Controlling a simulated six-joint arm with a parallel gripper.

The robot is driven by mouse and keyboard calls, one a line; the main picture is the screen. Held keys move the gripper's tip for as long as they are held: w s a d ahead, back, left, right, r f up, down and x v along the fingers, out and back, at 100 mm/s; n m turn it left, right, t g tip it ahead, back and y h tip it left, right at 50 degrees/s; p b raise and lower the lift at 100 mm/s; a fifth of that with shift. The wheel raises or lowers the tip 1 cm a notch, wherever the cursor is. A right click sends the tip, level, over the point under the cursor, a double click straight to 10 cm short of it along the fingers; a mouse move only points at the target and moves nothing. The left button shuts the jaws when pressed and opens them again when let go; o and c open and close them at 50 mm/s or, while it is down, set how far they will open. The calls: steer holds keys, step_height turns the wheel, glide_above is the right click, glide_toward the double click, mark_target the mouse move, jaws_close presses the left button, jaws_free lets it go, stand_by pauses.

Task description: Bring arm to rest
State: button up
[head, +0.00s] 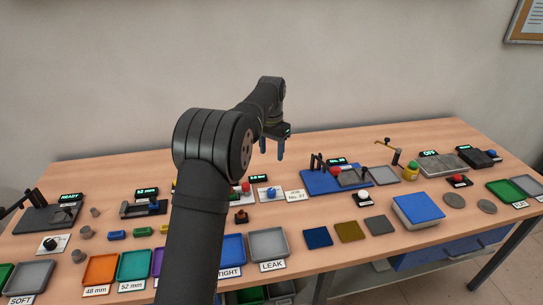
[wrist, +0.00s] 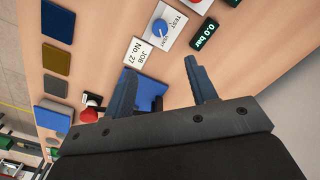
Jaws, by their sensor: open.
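My gripper (head: 271,148) hangs from my dark arm above the back middle of the table, fingers pointing down. In the wrist view my gripper (wrist: 163,85) shows its two blue-grey fingers spread apart with nothing between them. Below the fingers in that view lie a blue plate (wrist: 151,92) and a JOB No. 27 card (wrist: 133,53). The gripper touches nothing that I can see. My arm hides part of the table's middle left.
The wooden table (head: 330,225) carries several stations. A blue board with a fixture (head: 318,182) stands right of my gripper. Trays such as the LEAK tray (head: 268,244) line the front. A blue-topped box (head: 418,210) stands at right. The air above the table is free.

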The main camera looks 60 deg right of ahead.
mark_target(271, 191)
step_height(271, 191, down, 18)
steer(key=shift+r, duration=0.25)
stand_by(0.6)
